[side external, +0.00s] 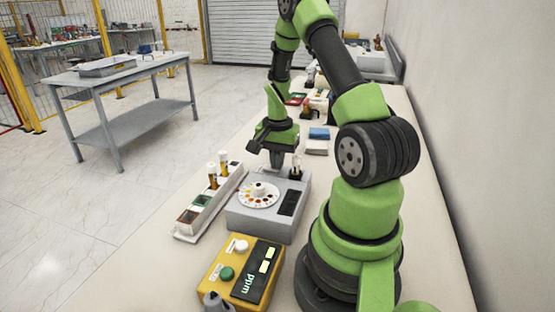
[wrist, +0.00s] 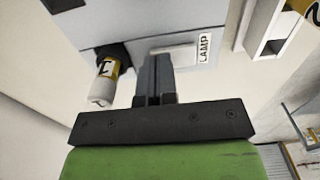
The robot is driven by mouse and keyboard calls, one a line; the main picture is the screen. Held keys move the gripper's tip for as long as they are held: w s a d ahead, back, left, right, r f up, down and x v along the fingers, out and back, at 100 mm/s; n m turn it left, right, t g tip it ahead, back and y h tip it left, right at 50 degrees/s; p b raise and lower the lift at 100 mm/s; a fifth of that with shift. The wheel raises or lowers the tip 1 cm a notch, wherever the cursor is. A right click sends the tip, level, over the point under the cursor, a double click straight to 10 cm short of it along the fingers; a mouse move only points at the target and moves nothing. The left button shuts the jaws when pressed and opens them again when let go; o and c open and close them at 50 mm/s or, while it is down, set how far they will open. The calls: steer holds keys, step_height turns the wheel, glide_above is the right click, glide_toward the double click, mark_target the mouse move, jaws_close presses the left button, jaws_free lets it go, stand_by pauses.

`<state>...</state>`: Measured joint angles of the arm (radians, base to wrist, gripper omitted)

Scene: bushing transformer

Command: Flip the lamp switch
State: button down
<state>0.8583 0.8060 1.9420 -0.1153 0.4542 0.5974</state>
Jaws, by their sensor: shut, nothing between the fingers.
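The lamp switch (wrist: 180,55) is a pale, wide rocker on the face of the grey device, beside a white "LAMP" label (wrist: 205,48) in the wrist view. My gripper (wrist: 157,66) is shut and empty, with its fingers pointing at the device and overlapping the left end of the switch. I cannot tell whether the fingertips touch it. In the side view my gripper (side external: 277,160) is at the back edge of the grey device (side external: 249,222), which has a round dial (side external: 259,195) on top. The switch is hidden in that view.
A white rack (side external: 209,208) with vials stands left of the device, and a yellow ppm box (side external: 218,270) stands in front. A blue item (side external: 319,133) lies behind.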

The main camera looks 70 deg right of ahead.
steer(key=shift+f, duration=0.1)
steer(key=shift+w+r, duration=0.3)
steer(key=shift+w, duration=0.4)
step_height(320, 180, up, 14)
steer(key=s, duration=0.2)
stand_by(0.5)
stand_by(0.3)
